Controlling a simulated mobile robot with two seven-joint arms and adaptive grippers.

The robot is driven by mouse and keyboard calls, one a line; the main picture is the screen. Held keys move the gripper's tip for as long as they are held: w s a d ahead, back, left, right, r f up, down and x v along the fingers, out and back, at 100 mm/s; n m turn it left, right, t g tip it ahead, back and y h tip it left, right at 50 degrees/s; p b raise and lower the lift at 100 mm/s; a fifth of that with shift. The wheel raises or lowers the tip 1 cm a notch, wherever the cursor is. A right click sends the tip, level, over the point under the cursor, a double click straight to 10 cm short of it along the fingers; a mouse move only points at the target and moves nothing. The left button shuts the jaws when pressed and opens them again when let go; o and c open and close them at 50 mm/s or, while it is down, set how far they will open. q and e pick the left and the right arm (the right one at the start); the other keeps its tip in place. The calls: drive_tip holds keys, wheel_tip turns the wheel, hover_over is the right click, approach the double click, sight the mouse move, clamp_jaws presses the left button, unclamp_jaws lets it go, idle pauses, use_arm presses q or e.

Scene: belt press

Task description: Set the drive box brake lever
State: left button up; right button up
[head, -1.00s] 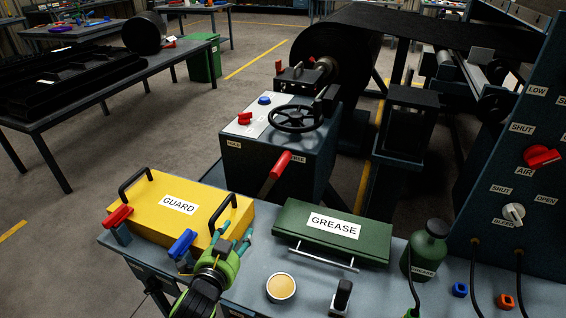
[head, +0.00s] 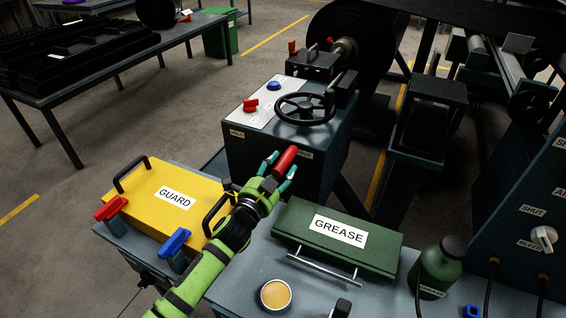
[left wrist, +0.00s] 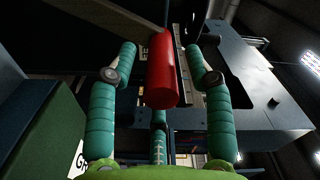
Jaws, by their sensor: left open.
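The drive box (head: 325,157) is a dark box with a handwheel, knobs and a label at each end of its front. Its brake lever has a red grip (head: 285,160) at the front, angled up. My left gripper (head: 278,170) is at the lever, with its teal fingers spread on either side of the red grip. In the left wrist view the red grip (left wrist: 162,70) stands between the open fingers, with gaps at both sides. Part of the lever's shaft is hidden. My right gripper is not in view.
A yellow guard box (head: 150,205) with black handles and a green grease box (head: 290,222) stand on the bench below. Red (head: 110,208) and blue (head: 175,241) handles sit at the left. A green bottle (head: 438,268) and an open tin (head: 276,294) are on the bench.

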use_arm(q)
drive_tip(key=shift+x, duration=0.85)
drive_tip(key=shift+w+d, duration=0.1)
drive_tip(key=shift+w, duration=0.1)
clamp_jaws()
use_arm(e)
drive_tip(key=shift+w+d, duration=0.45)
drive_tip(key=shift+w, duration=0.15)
